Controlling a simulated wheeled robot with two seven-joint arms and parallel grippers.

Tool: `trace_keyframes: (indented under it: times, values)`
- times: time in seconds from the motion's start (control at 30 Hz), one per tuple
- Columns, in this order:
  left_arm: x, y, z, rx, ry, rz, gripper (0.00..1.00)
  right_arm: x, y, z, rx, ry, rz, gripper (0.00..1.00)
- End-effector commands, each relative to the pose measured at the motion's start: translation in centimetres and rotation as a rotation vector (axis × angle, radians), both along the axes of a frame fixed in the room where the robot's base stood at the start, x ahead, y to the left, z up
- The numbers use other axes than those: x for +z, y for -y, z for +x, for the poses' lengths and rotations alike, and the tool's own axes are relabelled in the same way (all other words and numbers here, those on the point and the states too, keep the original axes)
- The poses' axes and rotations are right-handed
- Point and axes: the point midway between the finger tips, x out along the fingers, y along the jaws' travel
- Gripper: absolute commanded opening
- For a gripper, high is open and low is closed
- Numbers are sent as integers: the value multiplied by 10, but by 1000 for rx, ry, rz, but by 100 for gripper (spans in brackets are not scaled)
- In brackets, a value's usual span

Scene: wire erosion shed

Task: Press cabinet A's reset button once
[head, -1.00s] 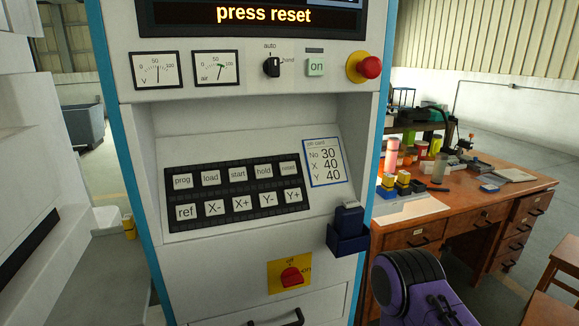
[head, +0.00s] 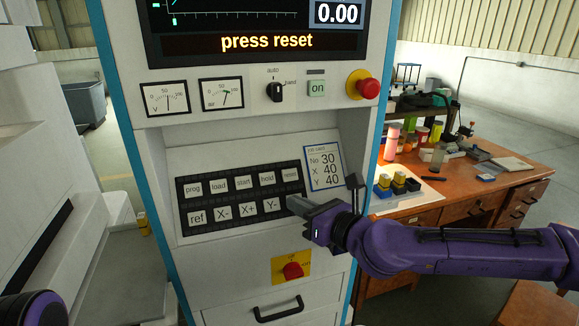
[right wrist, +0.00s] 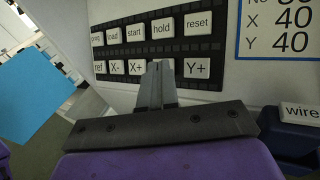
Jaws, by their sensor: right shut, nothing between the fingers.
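The cabinet (head: 350,140) has a display (head: 265,42) that reads "press reset"; no letter A shows on it. The reset button (head: 290,175) is a pale key at the right end of the keypad's upper row. It also shows uncovered in the right wrist view (right wrist: 198,24). My right gripper (head: 294,206) is shut and empty, with its tips in front of the lower row, below the reset button. In the head view it hides the Y+ key; in the right wrist view the fingers (right wrist: 160,68) cover Y-. I cannot tell whether they touch the panel. My left gripper is out of view.
The job card (head: 324,168) is right of the keypad (head: 235,214). A red emergency button (head: 367,88) and the "on" button (head: 317,88) sit above. A dark blue box marked "wire" (right wrist: 290,130) is right of the gripper. A wooden bench (head: 450,190) stands right.

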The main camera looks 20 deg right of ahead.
Motion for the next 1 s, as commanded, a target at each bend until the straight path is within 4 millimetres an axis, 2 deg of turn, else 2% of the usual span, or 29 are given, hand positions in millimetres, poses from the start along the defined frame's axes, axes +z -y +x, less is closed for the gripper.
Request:
trace_keyframes:
  times: [0.03, 0.1, 0.2, 0.27, 0.67, 1.0]
  values:
    - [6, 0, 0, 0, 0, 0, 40, 29, 7, 1, -10, 25, 67, 0]
    - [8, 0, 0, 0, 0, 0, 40, 55, 14, 0, -13, 48, 142, 0]
    - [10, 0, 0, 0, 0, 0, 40, 76, 20, -2, -13, 69, 206, 0]
    - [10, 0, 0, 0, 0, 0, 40, 82, 22, -3, -13, 73, 224, 0]
    - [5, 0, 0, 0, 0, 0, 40, 78, 22, 0, -12, 72, 228, 0]
    - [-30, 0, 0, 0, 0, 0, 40, 47, 21, 36, -13, 72, 224, 0]
